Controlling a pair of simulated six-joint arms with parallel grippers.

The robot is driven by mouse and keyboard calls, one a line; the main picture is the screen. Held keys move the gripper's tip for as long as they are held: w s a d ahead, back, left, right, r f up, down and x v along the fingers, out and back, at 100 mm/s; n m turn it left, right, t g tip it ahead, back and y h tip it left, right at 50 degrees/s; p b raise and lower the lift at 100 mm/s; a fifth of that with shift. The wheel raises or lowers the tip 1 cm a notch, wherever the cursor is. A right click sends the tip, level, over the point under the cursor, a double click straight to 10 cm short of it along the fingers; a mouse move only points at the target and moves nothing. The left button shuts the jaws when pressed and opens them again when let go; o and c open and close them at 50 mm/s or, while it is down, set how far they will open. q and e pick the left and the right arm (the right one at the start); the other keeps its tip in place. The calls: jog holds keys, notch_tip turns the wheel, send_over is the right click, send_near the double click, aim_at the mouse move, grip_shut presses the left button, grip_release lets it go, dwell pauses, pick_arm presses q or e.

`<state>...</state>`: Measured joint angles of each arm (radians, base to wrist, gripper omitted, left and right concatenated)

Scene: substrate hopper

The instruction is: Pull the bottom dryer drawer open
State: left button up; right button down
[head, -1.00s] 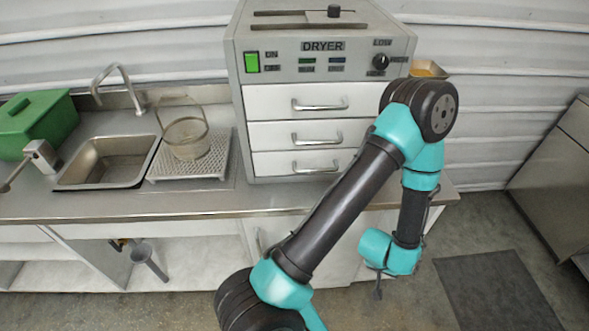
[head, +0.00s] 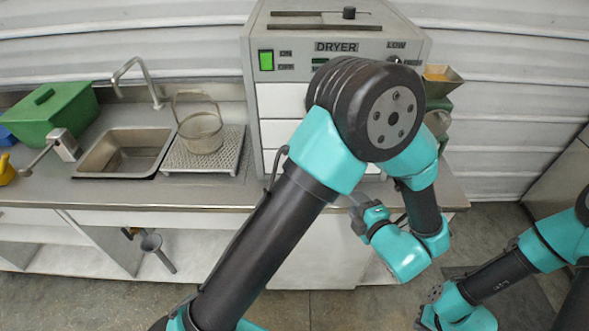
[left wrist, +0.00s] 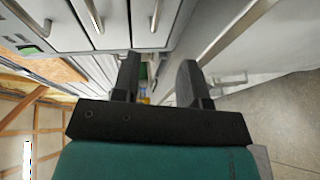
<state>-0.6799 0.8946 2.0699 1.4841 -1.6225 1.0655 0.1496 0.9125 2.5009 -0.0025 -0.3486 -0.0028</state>
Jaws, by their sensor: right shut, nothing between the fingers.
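The dryer (head: 337,47) stands on the counter with three white drawers. The left end of the bottom drawer (head: 272,160) shows and looks flush; my left arm hides its handle in the head view. In the left wrist view the bottom drawer (left wrist: 142,32) is the rightmost front, with its bar handle (left wrist: 155,14) at the top. My left gripper (head: 356,203) is low in front of the dryer's right part. In the left wrist view its fingers (left wrist: 160,68) are apart and empty, not around the handle. My right gripper (head: 420,321) is at the lower right, barely visible, shut and empty.
The counter front edge (head: 130,207) runs below the dryer. Left of it are a perforated tray (head: 175,160) with a wire basket (head: 201,132), a sink (head: 105,165) and a green box (head: 58,112).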

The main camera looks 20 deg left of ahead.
pick_arm(q)
jog(key=shift+s+r, duration=0.15)
jog(key=x, duration=1.7)
jog(key=shift+a, duration=0.25)
grip_shut()
